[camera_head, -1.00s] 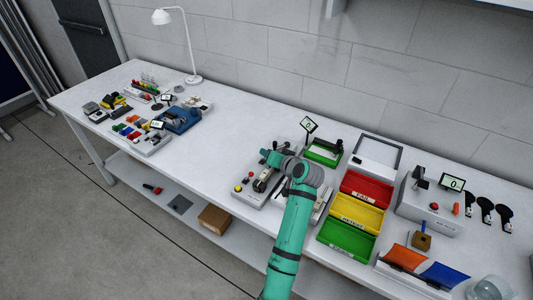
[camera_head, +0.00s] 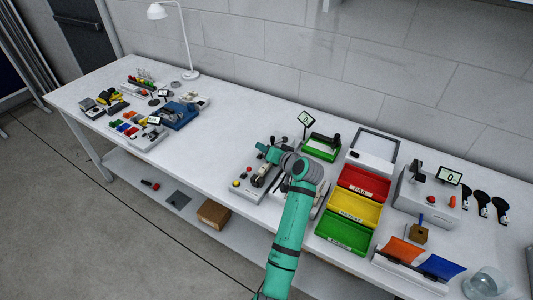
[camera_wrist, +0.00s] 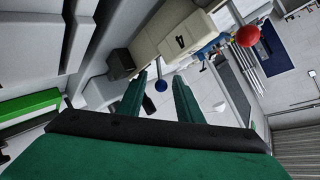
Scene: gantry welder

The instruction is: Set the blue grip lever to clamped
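In the wrist view a small blue ball knob (camera_wrist: 161,85), which looks like the end of the blue grip lever, shows between the tips of my two green fingers. My gripper (camera_wrist: 161,80) is open, with a gap on both sides of the knob. I cannot tell whether the knob is between the fingers or just beyond them. A cream block with a dark mark (camera_wrist: 182,40) is behind it. In the head view my gripper (camera_head: 263,148) is over the grey welder fixture (camera_head: 243,187); my arm hides part of it, and the lever cannot be made out.
A red ball knob (camera_wrist: 248,36) is right of the cream block. Red (camera_head: 366,181), yellow (camera_head: 354,208) and green (camera_head: 342,234) bins stand just right of my arm. A green tray (camera_head: 321,147) and small display (camera_head: 306,118) are behind.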

